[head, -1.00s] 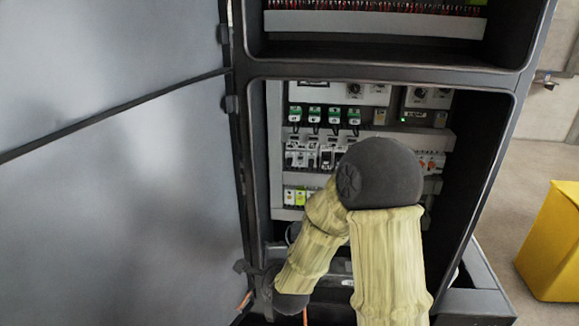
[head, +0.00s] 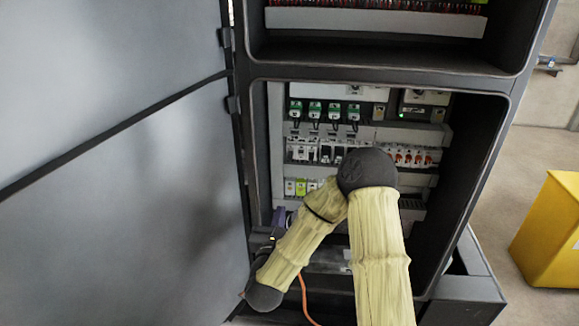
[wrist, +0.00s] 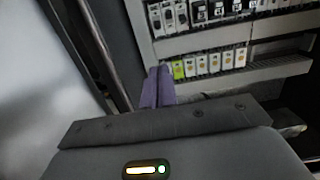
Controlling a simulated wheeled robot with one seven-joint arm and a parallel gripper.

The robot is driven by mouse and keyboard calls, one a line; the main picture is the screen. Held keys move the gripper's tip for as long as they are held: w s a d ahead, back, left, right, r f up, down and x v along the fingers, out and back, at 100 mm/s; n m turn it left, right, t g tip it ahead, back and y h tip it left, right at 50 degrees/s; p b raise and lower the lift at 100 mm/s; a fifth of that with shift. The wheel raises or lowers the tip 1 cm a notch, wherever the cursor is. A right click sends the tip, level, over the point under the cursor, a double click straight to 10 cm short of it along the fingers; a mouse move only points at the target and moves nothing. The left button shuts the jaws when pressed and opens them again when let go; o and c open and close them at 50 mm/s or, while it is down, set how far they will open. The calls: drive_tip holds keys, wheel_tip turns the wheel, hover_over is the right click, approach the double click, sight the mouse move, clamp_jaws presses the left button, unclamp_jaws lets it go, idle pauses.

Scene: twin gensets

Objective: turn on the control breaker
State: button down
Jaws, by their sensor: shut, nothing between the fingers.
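A row of breakers (head: 318,153) runs across the open cabinet's back panel, with black-and-white units at left and orange-red toggles (head: 408,157) at right. I cannot tell which one is the control breaker. Part of this row shows at the top of the wrist view (wrist: 197,13). My gripper's purple fingers (wrist: 158,88) are shut and empty, pointing toward the panel, below and left of the breakers. In the head view the fingers (head: 279,215) show small at the cabinet's lower left. They look apart from the breakers. My arm hides part of the panel's middle.
Lower terminals (head: 301,187) with green and yellow pieces sit below the breakers. Green-topped relays (head: 315,109) sit above. The cabinet door (head: 110,200) stands open at left. An orange cable (head: 304,295) hangs low. A yellow box (head: 552,232) stands on the floor at right.

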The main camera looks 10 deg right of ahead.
drive_tip(key=p+x, duration=0.9)
drive_tip(key=x, duration=1.1)
drive_tip(key=shift+d+r, duration=0.1)
drive_tip(key=shift+s+a+g+p, duration=0.1)
drive_tip(key=shift+a+g+p, duration=0.1)
drive_tip(key=shift+g+p, duration=0.15)
drive_tip(key=shift+d+r+g+y+p, duration=0.1)
drive_tip(key=shift+r+g+y+p, duration=0.05)
drive_tip(key=shift+g+y+p, duration=0.2)
idle(0.4)
